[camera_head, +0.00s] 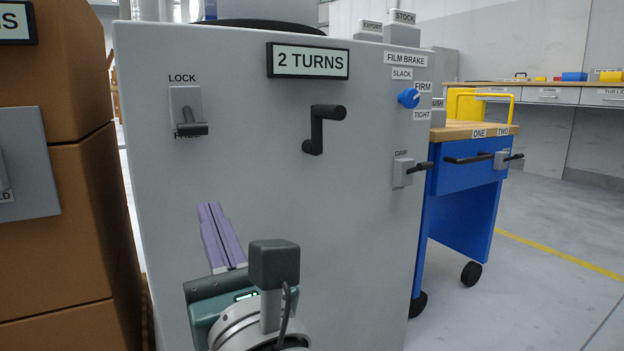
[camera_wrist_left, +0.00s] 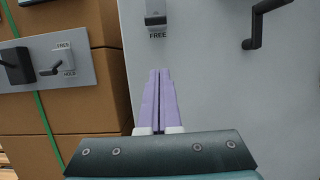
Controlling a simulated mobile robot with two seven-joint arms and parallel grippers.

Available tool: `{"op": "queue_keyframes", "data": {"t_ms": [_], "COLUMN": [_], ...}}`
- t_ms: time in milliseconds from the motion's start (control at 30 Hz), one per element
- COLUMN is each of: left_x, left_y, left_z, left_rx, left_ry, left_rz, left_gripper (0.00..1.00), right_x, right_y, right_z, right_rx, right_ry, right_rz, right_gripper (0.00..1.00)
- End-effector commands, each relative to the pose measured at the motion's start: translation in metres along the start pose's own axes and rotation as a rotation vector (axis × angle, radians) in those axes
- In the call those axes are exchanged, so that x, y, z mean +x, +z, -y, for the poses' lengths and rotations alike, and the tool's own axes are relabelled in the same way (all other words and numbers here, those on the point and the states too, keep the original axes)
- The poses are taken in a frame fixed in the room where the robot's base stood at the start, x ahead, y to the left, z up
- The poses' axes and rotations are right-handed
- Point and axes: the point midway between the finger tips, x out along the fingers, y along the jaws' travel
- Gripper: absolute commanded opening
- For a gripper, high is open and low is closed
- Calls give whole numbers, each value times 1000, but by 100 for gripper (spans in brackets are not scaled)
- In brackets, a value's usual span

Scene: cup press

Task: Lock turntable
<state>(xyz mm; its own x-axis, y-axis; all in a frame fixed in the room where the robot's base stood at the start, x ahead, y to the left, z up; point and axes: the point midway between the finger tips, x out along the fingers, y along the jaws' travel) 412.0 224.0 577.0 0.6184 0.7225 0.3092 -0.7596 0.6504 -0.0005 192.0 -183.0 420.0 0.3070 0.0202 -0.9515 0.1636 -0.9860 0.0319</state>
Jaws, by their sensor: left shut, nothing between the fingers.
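The lock switch (camera_head: 187,112) is a grey plate with a dark lever (camera_head: 192,129) on the front of the grey machine cabinet (camera_head: 370,250). LOCK is printed above it, and the lever sits low, partly covering the label below. In the left wrist view the lever (camera_wrist_left: 156,20) is at the top edge, just above the word FREE. My left gripper (camera_head: 210,206) is below the switch, its purple fingers pointing up and apart from the lever. In the left wrist view its fingers (camera_wrist_left: 159,72) are together and empty. My right gripper is not in view.
A black crank (camera_head: 316,130) sticks out right of the switch, under a "2 TURNS" sign (camera_head: 307,61). A blue knob (camera_head: 408,97) and a grip lever (camera_head: 404,172) are further right. Brown boxes (camera_head: 75,210) with a FREE/HOLD panel (camera_wrist_left: 90,65) stand left.

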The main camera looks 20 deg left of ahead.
Motion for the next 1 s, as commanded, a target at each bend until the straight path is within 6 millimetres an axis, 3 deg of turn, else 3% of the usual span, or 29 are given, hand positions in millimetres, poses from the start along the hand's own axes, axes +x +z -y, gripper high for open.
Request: {"op": "queue_keyframes", "data": {"t_ms": [467, 933, 1000], "left_x": [9, 100, 98], "left_y": [0, -1, 11], "left_z": [0, -1, 0], "left_rx": [-1, 0, -4], "left_ry": [3, 3, 0], "left_rz": [1, 5, 1], "left_gripper": [0, 0, 0], "right_x": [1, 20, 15], "right_y": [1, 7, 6], "right_z": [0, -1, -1], "right_rx": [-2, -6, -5], "right_ry": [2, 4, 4], "right_rz": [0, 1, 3], "right_gripper": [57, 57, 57]}}
